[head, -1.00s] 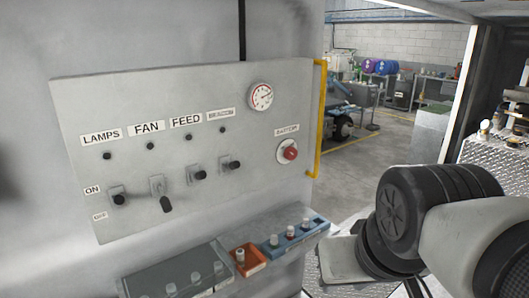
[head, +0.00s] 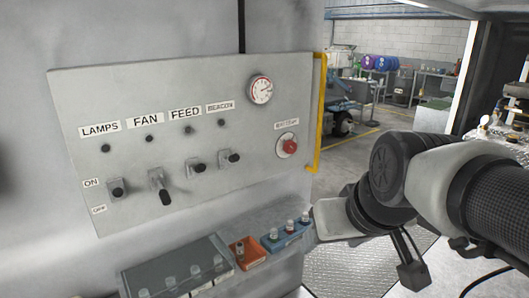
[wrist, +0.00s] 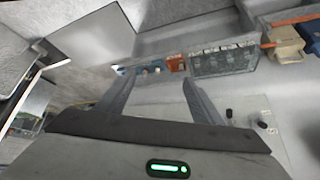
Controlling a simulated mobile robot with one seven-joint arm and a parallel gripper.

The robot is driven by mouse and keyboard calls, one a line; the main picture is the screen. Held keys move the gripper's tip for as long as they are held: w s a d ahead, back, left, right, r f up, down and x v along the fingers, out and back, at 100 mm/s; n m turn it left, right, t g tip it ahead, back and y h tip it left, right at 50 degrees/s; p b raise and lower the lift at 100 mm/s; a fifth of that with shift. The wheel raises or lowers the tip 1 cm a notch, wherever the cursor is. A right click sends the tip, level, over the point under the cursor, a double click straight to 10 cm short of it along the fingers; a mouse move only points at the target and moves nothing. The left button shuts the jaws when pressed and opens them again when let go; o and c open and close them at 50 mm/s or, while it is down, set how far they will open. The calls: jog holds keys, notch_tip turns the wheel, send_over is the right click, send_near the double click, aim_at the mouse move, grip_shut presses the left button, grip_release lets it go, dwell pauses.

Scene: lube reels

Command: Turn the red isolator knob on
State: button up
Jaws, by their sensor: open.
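The red isolator knob (head: 289,147) sits on a round pale plate at the right side of the grey control panel (head: 240,190). The label above it is too blurred to read surely. My arm is to the right of the panel and below the knob, apart from both. My gripper (wrist: 158,80) shows in the wrist view with its two fingers spread and nothing between them. I cannot make out the fingers in the head view. The red knob does not show in the wrist view; a panel edge with dark switches (wrist: 262,124) shows at lower right.
Dark lever switches (head: 160,187) and a gauge (head: 260,90) share the panel. A yellow handrail (head: 319,115) runs upright close to the right of the knob. Below, a grey box (head: 175,268), an orange bin (head: 244,252) and a blue tray (head: 285,236) stick out. Open room lies right.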

jog(key=w+d+f+n+t+b, duration=0.1)
jog(key=w+f+b, duration=0.15)
jog(key=w, duration=0.65)
jog(key=w+d+f+n+t+b, duration=0.1)
jog(key=w+f, duration=0.2)
jog(key=w, duration=0.6)
jog(key=n+t+h+b, duration=0.4)
jog(key=n+t+b, duration=0.4)
jog(key=n, duration=0.5)
send_near(291, 148)
jog(key=shift+m+t+h, duration=0.3)
jog(key=shift+t, duration=0.2)
jog(key=p+x, duration=0.1)
jog(key=x, duration=0.4)
jog(key=p+x, duration=0.1)
jog(key=x, duration=0.2)
jog(key=shift+w+d+f+p, duration=0.15)
jog(key=shift+w+f+p, duration=0.05)
jog(key=shift+f+p, duration=0.2)
jog(key=shift+w+a+f, duration=0.2)
jog(key=shift+w+f, duration=0.1)
jog(key=shift+w, duration=0.25)
jog(key=shift+c, duration=0.4)
jog(key=c, duration=1)
jog(key=shift+o, duration=0.2)
jog(key=shift+r+p, duration=0.15)
jog(key=shift+p, duration=0.2)
